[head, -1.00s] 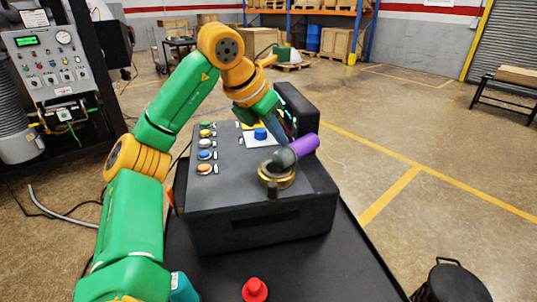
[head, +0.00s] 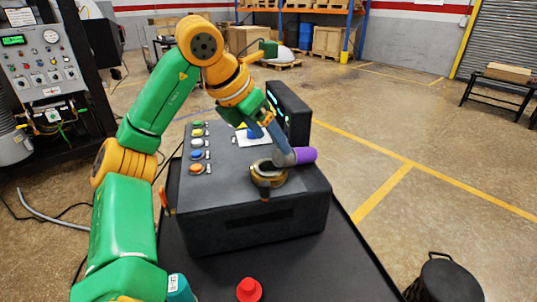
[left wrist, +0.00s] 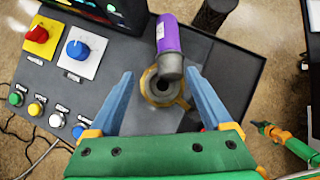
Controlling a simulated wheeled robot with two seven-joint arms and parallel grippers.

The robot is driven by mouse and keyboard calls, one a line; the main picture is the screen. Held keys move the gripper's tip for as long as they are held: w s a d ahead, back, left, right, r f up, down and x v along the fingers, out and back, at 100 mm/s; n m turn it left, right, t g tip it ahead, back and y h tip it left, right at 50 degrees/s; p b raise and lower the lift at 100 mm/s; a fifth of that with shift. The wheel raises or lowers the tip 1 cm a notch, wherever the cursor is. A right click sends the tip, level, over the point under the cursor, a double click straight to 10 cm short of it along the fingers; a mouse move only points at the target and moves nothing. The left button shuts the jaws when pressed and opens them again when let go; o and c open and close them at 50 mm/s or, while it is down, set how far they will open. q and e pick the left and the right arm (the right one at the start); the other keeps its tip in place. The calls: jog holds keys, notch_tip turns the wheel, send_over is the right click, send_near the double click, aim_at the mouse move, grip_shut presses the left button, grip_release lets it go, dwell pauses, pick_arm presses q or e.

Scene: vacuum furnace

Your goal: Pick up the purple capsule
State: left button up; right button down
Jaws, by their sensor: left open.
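The purple capsule (head: 306,155) has a dark grey end and leans well over at the brass ring (head: 268,174) on the black box. In the left wrist view the purple capsule (left wrist: 168,38) lies beyond the brass ring (left wrist: 182,103), its grey end over the ring's far edge. I cannot tell whether they touch. My left gripper (head: 281,143) is open above the box, close to the capsule. In the left wrist view its blue fingers (left wrist: 160,72) straddle the ring, and the capsule's grey end is near the gap between their tips.
Coloured buttons (head: 198,155) line the box's left side. A blue knob (left wrist: 78,49) and a red knob (left wrist: 39,35) sit on plates beside the left finger. A screen housing (head: 290,115) stands at the box's back. A red object (head: 249,290) is on the dark table.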

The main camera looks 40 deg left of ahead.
aim_at(295, 149)
pick_arm(q)
jog(key=w+r+p+v, duration=0.1)
jog(key=p+v, duration=0.2)
jog(key=v, duration=0.4)
jog(key=w+f, duration=0.2)
jog(key=w+d+f+g, duration=0.1)
jog(key=w+f, duration=0.2)
jog(key=w+d+f+g, duration=0.1)
jog(key=w+f, duration=0.1)
jog(key=f, duration=0.1)
jog(key=shift+w+d+f, duration=0.2)
jog(key=shift+w, duration=0.1)
jog(key=p+x, duration=0.1)
jog(key=x, duration=0.4)
jog(key=shift+s+a+p, duration=0.1)
jog(key=shift+p, duration=0.2)
jog(key=shift+f, duration=0.35)
jog(key=shift+w+f, duration=0.15)
jog(key=shift+w, duration=0.2)
grip_shut()
